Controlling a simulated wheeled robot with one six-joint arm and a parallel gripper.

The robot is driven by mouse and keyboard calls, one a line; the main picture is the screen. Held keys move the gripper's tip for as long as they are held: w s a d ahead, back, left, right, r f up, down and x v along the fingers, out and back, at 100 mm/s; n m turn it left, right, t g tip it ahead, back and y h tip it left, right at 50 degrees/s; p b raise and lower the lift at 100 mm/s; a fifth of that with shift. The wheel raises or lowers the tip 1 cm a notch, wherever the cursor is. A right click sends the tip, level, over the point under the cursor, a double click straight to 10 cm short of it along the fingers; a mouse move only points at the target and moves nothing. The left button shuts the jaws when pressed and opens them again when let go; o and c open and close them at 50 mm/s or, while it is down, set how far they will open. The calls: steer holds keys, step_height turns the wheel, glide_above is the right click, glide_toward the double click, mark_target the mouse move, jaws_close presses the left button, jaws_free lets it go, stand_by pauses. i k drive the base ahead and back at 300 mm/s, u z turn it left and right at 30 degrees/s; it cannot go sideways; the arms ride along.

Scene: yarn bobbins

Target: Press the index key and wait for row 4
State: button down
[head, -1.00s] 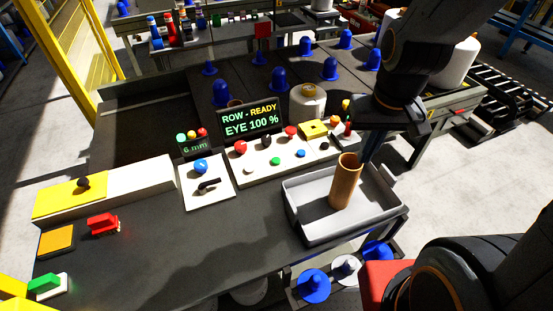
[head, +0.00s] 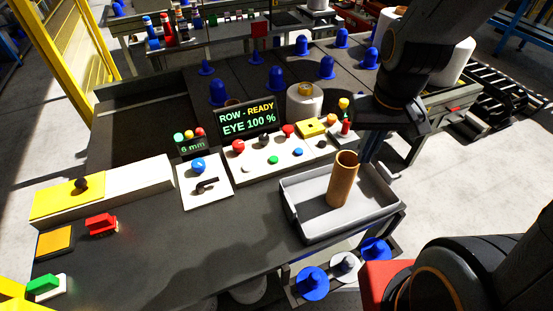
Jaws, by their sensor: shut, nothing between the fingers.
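The white control panel (head: 283,163) stands mid-table with red, black, white, green and blue buttons and a yellow block with a dark centre (head: 310,126). I cannot read which button is the index key. The display (head: 249,119) behind it reads "ROW - READY" and "EYE 100 %", with no row number. My gripper (head: 366,146) is shut and empty at the panel's right, behind the grey tray (head: 309,229). It looks apart from the buttons; its fingertips are dark and partly hidden.
A brown tube (head: 342,179) stands in the tray. A small signal lamp (head: 345,117) is near my gripper. At left are a white box with yellow plate (head: 68,198), a red block (head: 101,225) and a green switch (head: 43,284). Blue pegs (head: 277,78) stand behind. The front table is clear.

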mark_target(274, 160)
steer(key=k, duration=0.45)
steer(key=z, duration=2.2)
steer(key=k, duration=1.45)
steer(key=u, duration=1.75)
steer(key=i, duration=0.5)
